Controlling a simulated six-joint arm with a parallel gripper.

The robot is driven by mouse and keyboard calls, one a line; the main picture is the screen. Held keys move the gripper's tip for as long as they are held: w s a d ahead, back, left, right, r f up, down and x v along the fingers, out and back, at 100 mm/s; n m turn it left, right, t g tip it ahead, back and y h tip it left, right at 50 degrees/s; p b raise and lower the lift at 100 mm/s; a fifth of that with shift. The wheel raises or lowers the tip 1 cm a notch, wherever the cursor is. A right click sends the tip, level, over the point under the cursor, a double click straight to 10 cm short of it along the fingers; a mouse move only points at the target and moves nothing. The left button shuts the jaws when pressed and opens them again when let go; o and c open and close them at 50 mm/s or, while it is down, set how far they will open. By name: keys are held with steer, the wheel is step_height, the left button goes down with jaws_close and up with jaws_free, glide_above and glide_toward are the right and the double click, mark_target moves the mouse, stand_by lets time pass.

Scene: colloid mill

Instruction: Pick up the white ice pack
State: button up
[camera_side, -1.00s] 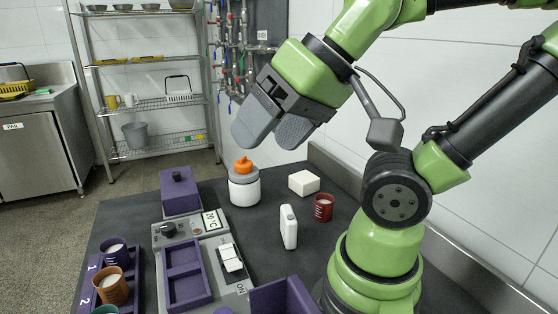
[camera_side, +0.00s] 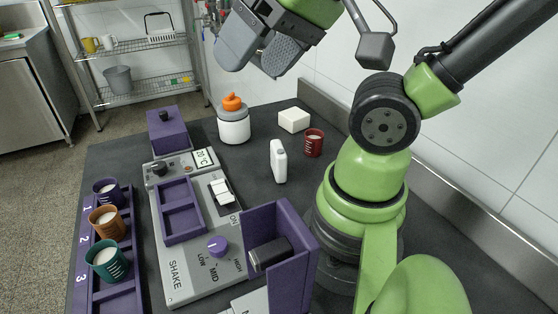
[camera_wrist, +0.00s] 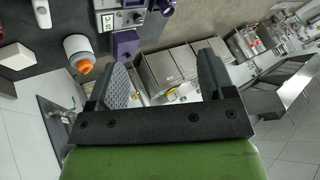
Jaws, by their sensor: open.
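A slim white upright pack with a small cap (camera_side: 278,161) stands on the dark bench, right of centre in the side view; it looks like the ice pack. It also shows at the top left of the wrist view (camera_wrist: 42,13). A plain white block (camera_side: 294,120) lies farther back, also at the wrist view's left edge (camera_wrist: 10,55). My gripper (camera_side: 256,58) is open and empty, raised above the bench's far end, apart from both. In the wrist view my gripper's fingers (camera_wrist: 163,78) are spread with nothing between them.
Near the white pack are a red cup (camera_side: 313,143) and a white bottle with an orange top (camera_side: 233,122). A grey control panel (camera_side: 180,275), a purple open box (camera_side: 303,262) and a purple rack of cups (camera_side: 95,295) fill the front and left. A wall stands behind.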

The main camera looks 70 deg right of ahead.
steer(key=o, duration=0.5)
steer(key=n+g+h, duration=0.2)
steer(key=n+g, duration=0.5)
steer(key=n, duration=0.3)
glide_above(279, 146)
step_height(279, 146, down, 19)
steer(key=shift+w+r, duration=0.1)
steer(key=shift+w, duration=0.05)
step_height(279, 146, down, 5)
steer(key=shift+d+f, duration=0.1)
steer(key=shift+a+f, duration=0.15)
steer(key=shift+f, duration=1.25)
steer(key=shift+a+f, duration=0.1)
steer(key=shift+f, duration=1.25)
